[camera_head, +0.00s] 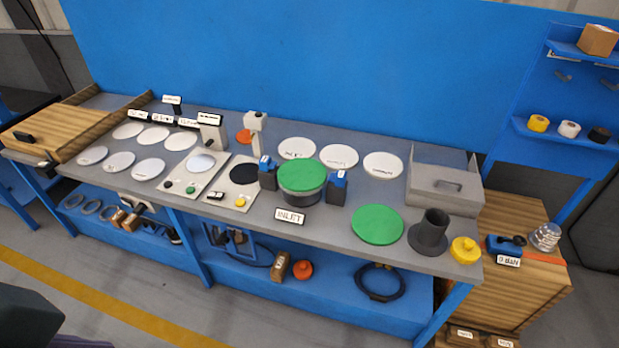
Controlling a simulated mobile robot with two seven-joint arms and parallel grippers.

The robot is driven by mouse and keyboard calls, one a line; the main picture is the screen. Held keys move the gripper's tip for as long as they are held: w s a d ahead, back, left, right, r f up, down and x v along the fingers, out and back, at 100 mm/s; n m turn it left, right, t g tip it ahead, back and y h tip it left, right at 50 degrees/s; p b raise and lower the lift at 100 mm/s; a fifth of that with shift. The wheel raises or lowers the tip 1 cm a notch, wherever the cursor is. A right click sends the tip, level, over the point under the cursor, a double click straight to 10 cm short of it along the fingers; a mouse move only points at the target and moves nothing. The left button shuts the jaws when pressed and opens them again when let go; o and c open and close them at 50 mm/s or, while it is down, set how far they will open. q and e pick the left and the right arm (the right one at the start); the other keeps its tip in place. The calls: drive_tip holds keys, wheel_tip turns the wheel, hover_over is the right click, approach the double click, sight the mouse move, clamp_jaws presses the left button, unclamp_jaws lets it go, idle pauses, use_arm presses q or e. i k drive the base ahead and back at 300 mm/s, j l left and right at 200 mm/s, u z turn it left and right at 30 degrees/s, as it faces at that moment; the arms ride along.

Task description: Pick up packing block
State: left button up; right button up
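No block in view can be surely read as the packing block. A small brown block with a pale label (279,266) stands tilted on the blue lower shelf, beside an orange round part. Other brown blocks (127,218) lie on the lower shelf at the left. A brown box (597,40) sits on the upper shelf at the far right. Neither of my grippers shows. A dark shape at the lower left edge may be part of me.
The grey workbench (330,222) holds white discs, a green-topped shell (301,176) between two blue-black blocks, a green disc (377,224), a dark flanged tube (428,235) and a yellow part (464,250). A wooden crate (510,290) stands at the right. The floor in front is clear.

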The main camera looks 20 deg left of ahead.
sight(280, 269)
drive_tip(key=u, duration=0.75)
drive_tip(key=j+z, duration=0.3)
drive_tip(key=j, duration=0.5)
drive_tip(key=i, duration=0.65)
